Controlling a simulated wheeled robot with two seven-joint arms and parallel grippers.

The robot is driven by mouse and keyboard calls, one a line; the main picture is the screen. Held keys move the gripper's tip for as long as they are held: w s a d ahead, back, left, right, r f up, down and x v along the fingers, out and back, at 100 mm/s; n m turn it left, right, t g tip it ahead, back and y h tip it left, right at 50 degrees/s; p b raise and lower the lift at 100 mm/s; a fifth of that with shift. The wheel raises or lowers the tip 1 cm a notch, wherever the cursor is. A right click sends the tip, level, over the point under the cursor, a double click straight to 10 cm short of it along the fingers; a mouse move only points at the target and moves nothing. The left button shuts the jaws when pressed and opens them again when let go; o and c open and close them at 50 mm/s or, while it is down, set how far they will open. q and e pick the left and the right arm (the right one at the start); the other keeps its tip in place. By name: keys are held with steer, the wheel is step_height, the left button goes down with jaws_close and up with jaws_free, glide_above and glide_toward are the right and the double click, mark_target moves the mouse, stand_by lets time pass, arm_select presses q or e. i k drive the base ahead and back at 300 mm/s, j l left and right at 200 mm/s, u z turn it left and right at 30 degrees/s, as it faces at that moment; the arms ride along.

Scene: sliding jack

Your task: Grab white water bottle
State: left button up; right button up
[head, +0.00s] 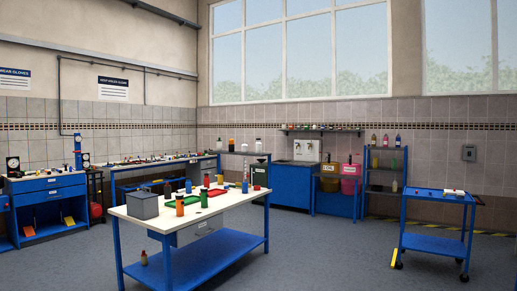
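A small white bottle (258,145) stands upright on the counter along the back wall, left of the sink unit. A second pale, shorter container (244,147) stands just left of it. On the white-topped table (234,204) a slim bluish bottle (245,186) stands near the right end. At this size I cannot tell which one is a water bottle. Neither of my grippers is in view.
A grey bin (142,205) sits at the table's left end. A blue cart (438,245) stands at the right, with a yellow object (394,257) beside it. Blue cabinets and shelves line the walls. The grey floor (330,250) between table and cart is clear.

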mark_target(257, 144)
steer(key=i+l+z, duration=0.1)
steer(key=i+z, duration=0.4)
steer(key=i, duration=3.8)
steer(key=i+l+u, duration=0.1)
steer(key=i, duration=2.15)
steer(key=i+l+u, duration=0.15)
steer(key=i+u, duration=0.3)
steer(key=i+l+u, duration=0.3)
steer(key=i+u, duration=0.2)
steer(key=i+l+u, duration=0.7)
steer(key=l+u, duration=0.25)
steer(key=l, duration=0.15)
steer(key=i+l+u, duration=0.2)
steer(key=l+u, duration=0.25)
steer(key=l, duration=0.25)
